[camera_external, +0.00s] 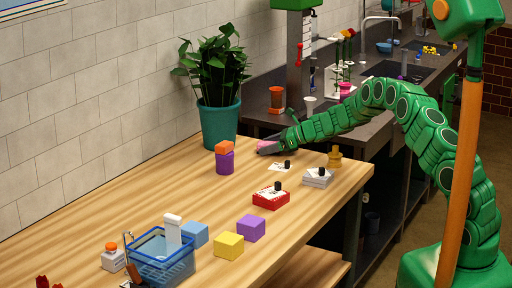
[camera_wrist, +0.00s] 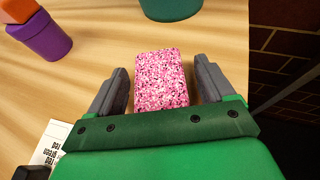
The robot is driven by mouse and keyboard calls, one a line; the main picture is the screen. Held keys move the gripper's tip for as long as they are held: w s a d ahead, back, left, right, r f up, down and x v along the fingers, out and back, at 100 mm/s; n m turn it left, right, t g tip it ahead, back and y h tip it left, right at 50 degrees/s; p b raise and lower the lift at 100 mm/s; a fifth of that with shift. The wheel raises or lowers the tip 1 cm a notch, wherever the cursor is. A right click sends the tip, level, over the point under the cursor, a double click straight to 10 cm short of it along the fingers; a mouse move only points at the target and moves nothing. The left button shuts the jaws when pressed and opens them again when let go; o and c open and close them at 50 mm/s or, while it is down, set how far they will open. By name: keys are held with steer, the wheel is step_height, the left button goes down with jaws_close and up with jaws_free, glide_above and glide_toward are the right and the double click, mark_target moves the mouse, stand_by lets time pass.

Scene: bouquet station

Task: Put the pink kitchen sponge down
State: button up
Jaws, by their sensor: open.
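The pink kitchen sponge (camera_wrist: 161,80) is a speckled pink and white block. In the wrist view it lies on the wooden table (camera_wrist: 100,25) between the two grey fingers of my gripper (camera_wrist: 163,88). A gap shows on each side of it, so the fingers are open and not touching it. In the external view the sponge (camera_external: 266,143) is a small pink patch at my gripper (camera_external: 268,149), low at the table's far end. Its near end is hidden by my gripper in the wrist view.
A teal pot with a plant (camera_external: 221,122) stands just behind. A purple container with an orange top (camera_external: 225,160) stands to the left. A card (camera_external: 279,167) with a black object, a red box (camera_external: 271,199) and a white stack (camera_external: 318,178) lie nearer. Bare table lies left of the red box.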

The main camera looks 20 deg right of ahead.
steer(key=shift+r, duration=0.1)
steer(key=shift+d+r, duration=0.15)
steer(key=v, duration=1.1)
steer(key=shift+s+d, duration=0.25)
steer(key=shift+d, duration=0.05)
steer(key=shift+r, duration=0.1)
steer(key=s+r+n+g+h, duration=0.15)
steer(key=s+r+n, duration=0.3)
steer(key=s, duration=0.45)
steer(key=s+d+r+n+g, duration=0.15)
steer(key=s+r+n, duration=0.3)
steer(key=s, duration=0.45)
steer(key=s+r+n+g+h, duration=0.1)
steer(key=s+r+n+g, duration=0.3)
steer(key=s, duration=0.5)
steer(key=s+d+n+h, duration=0.4)
steer(key=s+d, duration=0.8)
steer(key=s, duration=0.4)
steer(key=s+d+n+h, duration=0.5)
steer(key=s+d, duration=0.8)
steer(key=s, duration=0.4)
steer(key=shift+f+h, duration=0.45)
